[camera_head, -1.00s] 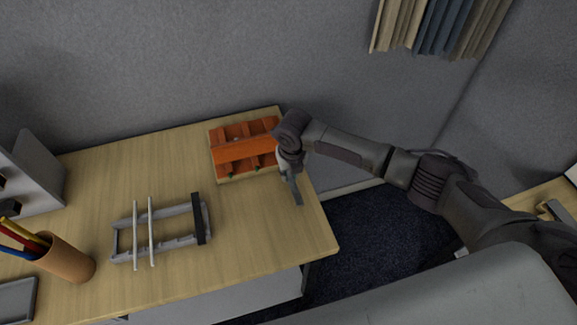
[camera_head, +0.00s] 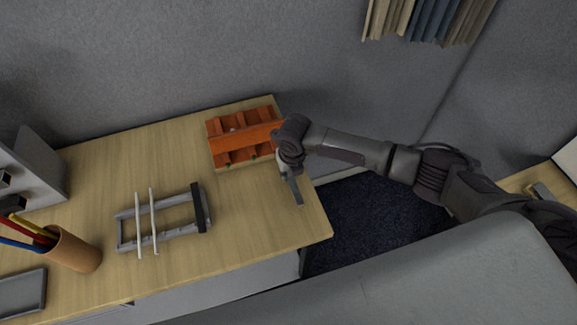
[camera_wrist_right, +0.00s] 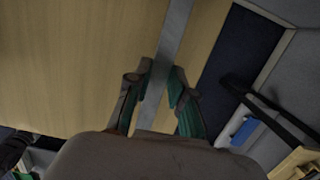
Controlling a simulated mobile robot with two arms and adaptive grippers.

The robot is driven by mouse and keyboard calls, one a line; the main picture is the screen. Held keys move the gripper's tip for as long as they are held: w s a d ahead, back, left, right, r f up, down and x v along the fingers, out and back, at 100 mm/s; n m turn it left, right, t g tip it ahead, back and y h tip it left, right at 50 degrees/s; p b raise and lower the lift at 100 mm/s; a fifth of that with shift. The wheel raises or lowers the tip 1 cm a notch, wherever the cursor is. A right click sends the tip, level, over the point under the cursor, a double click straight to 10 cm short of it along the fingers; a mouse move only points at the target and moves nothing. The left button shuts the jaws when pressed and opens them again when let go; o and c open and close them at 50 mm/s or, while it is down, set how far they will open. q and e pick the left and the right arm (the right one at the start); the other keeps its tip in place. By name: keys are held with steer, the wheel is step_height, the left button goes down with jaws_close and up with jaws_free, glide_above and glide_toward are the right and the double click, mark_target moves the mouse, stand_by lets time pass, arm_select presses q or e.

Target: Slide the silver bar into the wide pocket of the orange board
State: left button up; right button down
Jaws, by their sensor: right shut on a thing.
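The orange board (camera_head: 228,143) stands at the back right of the wooden table, with dividers between its pockets. My right gripper (camera_head: 289,172) is just right of the board, near the table's right edge. It is shut on the silver bar (camera_head: 297,192), which hangs down from the fingers and is apart from the board. In the right wrist view, the bar (camera_wrist_right: 174,42) runs between the two green-padded fingertips (camera_wrist_right: 160,86) and on past them over the table edge. I cannot tell which pocket is the wide one. My left gripper is not in view.
A grey rack (camera_head: 166,238) with two pale rods and a black bar lies on the table (camera_head: 250,222). A brown pen cup (camera_head: 75,252), a dark tray (camera_head: 22,292) and a grey stand (camera_head: 38,165) are at the left. The table between rack and board is clear.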

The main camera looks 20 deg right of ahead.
steer(key=shift+s, duration=0.35)
steer(key=shift+r+p, duration=0.1)
steer(key=shift+p, duration=0.5)
stand_by(1.2)
steer(key=shift+w+a+b, duration=0.1)
steer(key=shift+w+b, duration=2.05)
steer(key=shift+w, duration=0.65)
steer(key=shift+w+b, duration=1.9)
steer(key=shift+w, duration=0.1)
steer(key=c, duration=0.9)
jaws_free()
steer(key=shift+c, duration=0.2)
step_height(320, 180, up, 12)
steer(key=s, duration=0.1)
steer(key=shift+s, duration=0.4)
